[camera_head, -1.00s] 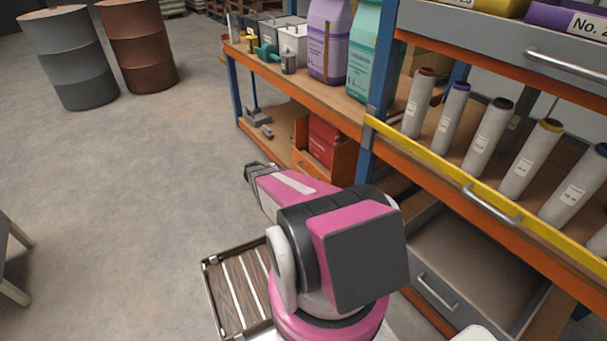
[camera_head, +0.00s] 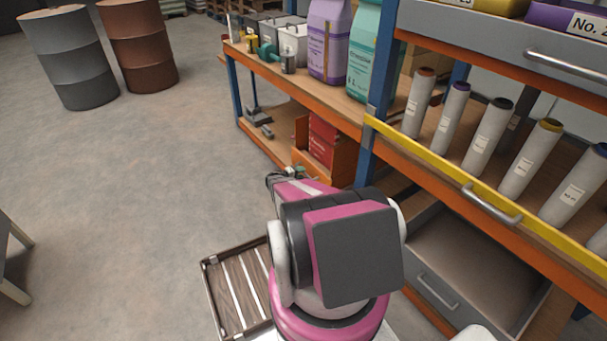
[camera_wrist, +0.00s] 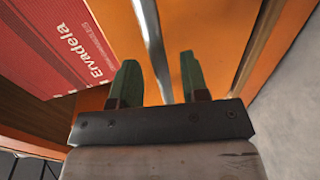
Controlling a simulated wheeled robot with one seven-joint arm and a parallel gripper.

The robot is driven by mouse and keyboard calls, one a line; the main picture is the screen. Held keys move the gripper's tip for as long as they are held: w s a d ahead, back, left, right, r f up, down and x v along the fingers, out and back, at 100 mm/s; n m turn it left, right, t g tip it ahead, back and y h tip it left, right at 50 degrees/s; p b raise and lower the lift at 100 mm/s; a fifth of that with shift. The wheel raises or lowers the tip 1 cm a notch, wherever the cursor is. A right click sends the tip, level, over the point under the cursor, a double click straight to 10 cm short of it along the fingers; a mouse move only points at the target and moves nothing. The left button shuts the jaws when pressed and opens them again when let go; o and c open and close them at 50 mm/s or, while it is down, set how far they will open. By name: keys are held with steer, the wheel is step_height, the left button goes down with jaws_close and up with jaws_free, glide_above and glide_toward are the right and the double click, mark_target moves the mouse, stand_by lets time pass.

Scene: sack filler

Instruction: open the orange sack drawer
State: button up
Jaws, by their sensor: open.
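The orange sack drawer (camera_head: 342,158) sits low on the shelf unit, left of the blue post, with red sacks (camera_head: 322,140) in it. In the wrist view its orange front (camera_wrist: 205,30) fills the upper middle, and a red sack (camera_wrist: 55,45) printed "Ervadela" shows at the left. A metal bar handle (camera_wrist: 153,45) runs along the front and passes between the fingers. My gripper (camera_wrist: 160,82) is open, with one green-padded finger on each side of the handle. Whether either finger touches it I cannot tell. In the head view my arm partly hides the drawer and gripper.
A yellow-edged rack (camera_head: 450,175) with several rolls and an open grey drawer (camera_head: 435,290) are at the right. A wooden slatted platform (camera_head: 240,292) lies beside my arm. Two drums (camera_head: 70,60) stand far left. The floor between is clear.

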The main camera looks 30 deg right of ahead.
steer(key=shift+x, duration=1.1)
jaws_close()
steer(key=shift+a, duration=0.1)
steer(key=f+v, duration=0.3)
steer(key=v, duration=1.1)
steer(key=a+f+v, duration=0.1)
steer(key=f+v, duration=0.2)
steer(key=v, duration=1.1)
steer(key=a+f+v, duration=0.1)
steer(key=f+v, duration=0.2)
steer(key=v, duration=1.1)
steer(key=shift+s+r, duration=0.1)
jaws_free()
